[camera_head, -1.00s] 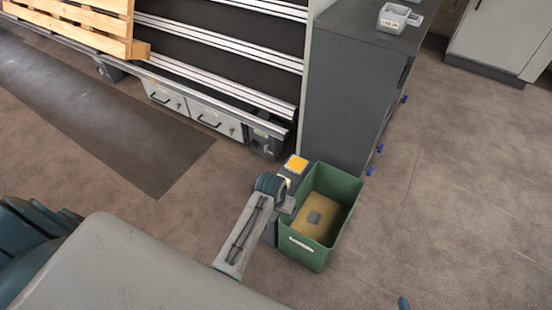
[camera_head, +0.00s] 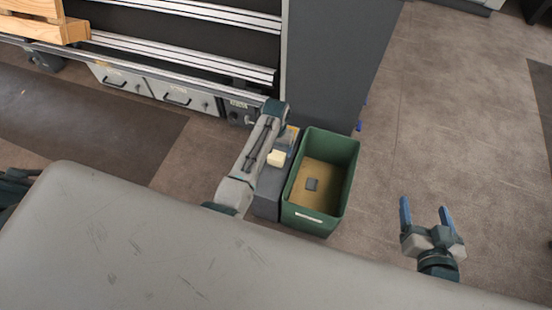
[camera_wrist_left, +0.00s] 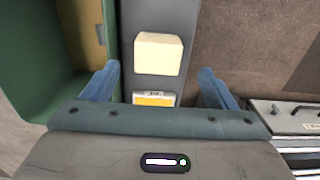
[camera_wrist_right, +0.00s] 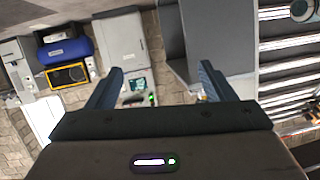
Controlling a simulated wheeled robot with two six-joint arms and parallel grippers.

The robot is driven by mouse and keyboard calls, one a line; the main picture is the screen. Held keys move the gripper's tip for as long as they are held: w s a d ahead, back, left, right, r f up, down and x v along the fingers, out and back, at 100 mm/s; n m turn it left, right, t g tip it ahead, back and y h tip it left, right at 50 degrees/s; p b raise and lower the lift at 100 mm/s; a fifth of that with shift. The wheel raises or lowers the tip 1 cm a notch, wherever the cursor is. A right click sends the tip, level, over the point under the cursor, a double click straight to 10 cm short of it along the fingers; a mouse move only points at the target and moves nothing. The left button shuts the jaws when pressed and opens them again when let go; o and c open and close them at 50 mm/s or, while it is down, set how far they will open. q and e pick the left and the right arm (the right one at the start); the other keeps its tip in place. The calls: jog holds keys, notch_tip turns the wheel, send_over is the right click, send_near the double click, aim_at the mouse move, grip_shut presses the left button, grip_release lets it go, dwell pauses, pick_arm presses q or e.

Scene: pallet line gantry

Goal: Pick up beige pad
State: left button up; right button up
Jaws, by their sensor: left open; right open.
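The beige pad (camera_head: 276,158) is a small pale block on top of a narrow dark grey stand (camera_head: 268,193), just left of the green bin. In the left wrist view the pad (camera_wrist_left: 158,54) lies ahead of my left gripper (camera_wrist_left: 158,82), between the lines of its two open fingers and apart from them. In the head view my left arm reaches over the stand beside the pad, and its fingers are hidden. My right gripper (camera_head: 426,216) is open and empty over bare floor at the right; it also shows in the right wrist view (camera_wrist_right: 160,82).
Drawers (camera_head: 178,95) line the back left. Floor at the right is clear.

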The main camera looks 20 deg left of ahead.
aim_at(276, 155)
pick_arm(q)
jog(key=shift+f, duration=0.45)
notch_tip(276, 155, down, 5)
jog(key=shift+d+r+b, duration=0.15)
jog(key=shift+r+b, duration=0.05)
jog(key=shift+b, duration=0.9)
jog(key=shift+f, duration=0.1)
jog(key=c, duration=1.1)
pick_arm(e)
jog(key=w+r+t, duration=0.3)
jog(key=r+t, duration=0.5)
jog(key=r, duration=0.4)
jog(key=shift+d+r+n, duration=0.3)
jog(key=shift+d+r, duration=0.05)
jog(key=shift+d, duration=0.1)
